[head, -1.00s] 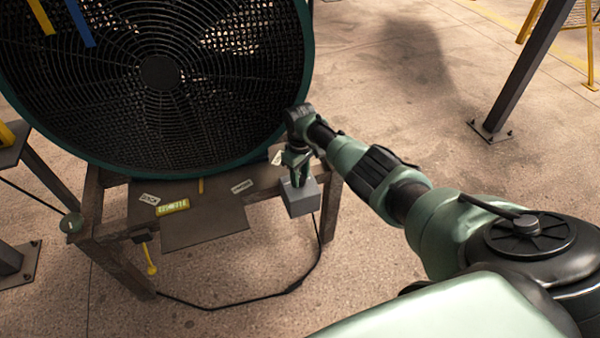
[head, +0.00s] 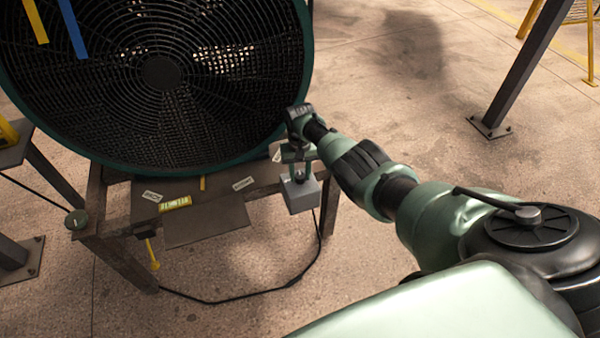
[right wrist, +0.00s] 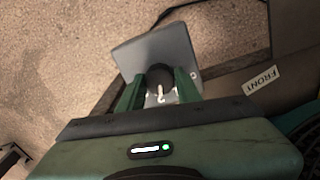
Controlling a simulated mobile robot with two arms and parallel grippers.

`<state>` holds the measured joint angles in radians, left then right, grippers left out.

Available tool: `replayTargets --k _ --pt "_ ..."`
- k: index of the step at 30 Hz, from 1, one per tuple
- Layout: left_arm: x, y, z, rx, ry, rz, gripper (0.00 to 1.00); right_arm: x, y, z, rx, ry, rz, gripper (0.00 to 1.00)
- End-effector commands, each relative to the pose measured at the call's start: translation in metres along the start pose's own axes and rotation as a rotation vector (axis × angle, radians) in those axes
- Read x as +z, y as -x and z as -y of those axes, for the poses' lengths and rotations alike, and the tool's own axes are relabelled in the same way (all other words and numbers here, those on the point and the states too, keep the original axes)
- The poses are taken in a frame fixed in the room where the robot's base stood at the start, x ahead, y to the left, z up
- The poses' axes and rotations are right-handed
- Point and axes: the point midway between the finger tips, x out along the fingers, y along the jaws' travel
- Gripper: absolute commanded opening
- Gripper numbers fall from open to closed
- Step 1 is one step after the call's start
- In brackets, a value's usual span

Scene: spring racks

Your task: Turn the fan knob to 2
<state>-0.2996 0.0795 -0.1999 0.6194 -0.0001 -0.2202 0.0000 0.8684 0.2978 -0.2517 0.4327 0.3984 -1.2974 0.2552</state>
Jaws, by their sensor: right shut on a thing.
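The large round fan (head: 162,72) stands at the upper left in the head view, with a dark grille and green rim. A grey control box (head: 302,197) is mounted at the right front of its stand. The box also shows in the right wrist view (right wrist: 133,57), with a dark round knob (right wrist: 160,76) and a small white pointer mark. My right gripper (head: 299,174) is at the box. In the right wrist view its green fingers (right wrist: 158,92) are on both sides of the knob, shut on it. The knob's number markings cannot be read. My left gripper is not in view.
The fan stand (head: 120,265) has a metal frame with several labels. A black cable (head: 235,298) loops on the floor below the box. A dark post (head: 515,75) stands at the upper right. The floor between post and fan is clear.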

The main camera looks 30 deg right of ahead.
Motion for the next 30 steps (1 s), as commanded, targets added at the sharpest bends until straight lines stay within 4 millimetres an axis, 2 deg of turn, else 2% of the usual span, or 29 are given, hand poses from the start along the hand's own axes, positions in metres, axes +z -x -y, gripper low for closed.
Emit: replayTargets --k 16,17,19,30 --pt "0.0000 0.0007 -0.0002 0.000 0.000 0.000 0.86 -0.0003 0.0004 0.0001 0.000 -0.026 0.000 0.00" --pt "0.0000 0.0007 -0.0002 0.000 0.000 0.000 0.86 -0.0003 0.0004 0.0000 0.000 -0.025 0.000 0.37" --pt "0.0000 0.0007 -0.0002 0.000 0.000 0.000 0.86 -0.0003 0.0004 0.0000 0.000 -0.025 0.000 0.56" --pt "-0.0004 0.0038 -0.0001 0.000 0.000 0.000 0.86 -0.0006 0.0049 0.0000 -0.001 -0.025 -0.001 0.56"
